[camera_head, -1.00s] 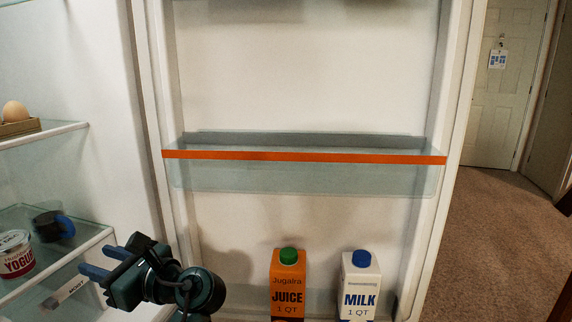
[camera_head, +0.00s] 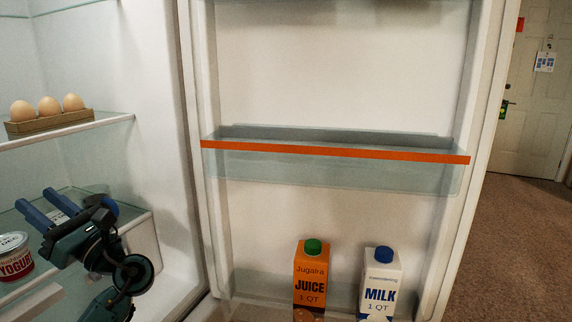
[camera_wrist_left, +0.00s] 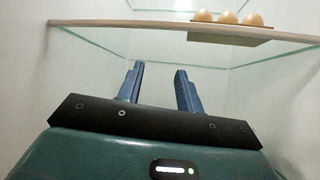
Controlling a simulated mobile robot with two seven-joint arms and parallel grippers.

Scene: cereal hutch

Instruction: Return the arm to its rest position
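My left gripper (camera_head: 37,202) is at the lower left of the head view, in front of the fridge's lower glass shelf. Its two blue fingers are apart, with nothing between them. In the left wrist view the fingers (camera_wrist_left: 159,78) are also spread and empty, below a shelf edge. A white and red yogurt tub (camera_head: 14,262) stands left of the gripper in the head view. A white lettered item and a dark, blue-sided thing behind the gripper are mostly hidden by it. My right gripper is not in view.
Several eggs (camera_head: 48,106) sit in a wooden holder on the upper shelf (camera_head: 95,124), above the gripper; they also show in the wrist view (camera_wrist_left: 228,17). Juice (camera_head: 310,278) and milk (camera_head: 381,284) cartons stand in the door. The orange-edged door shelf (camera_head: 335,152) is empty.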

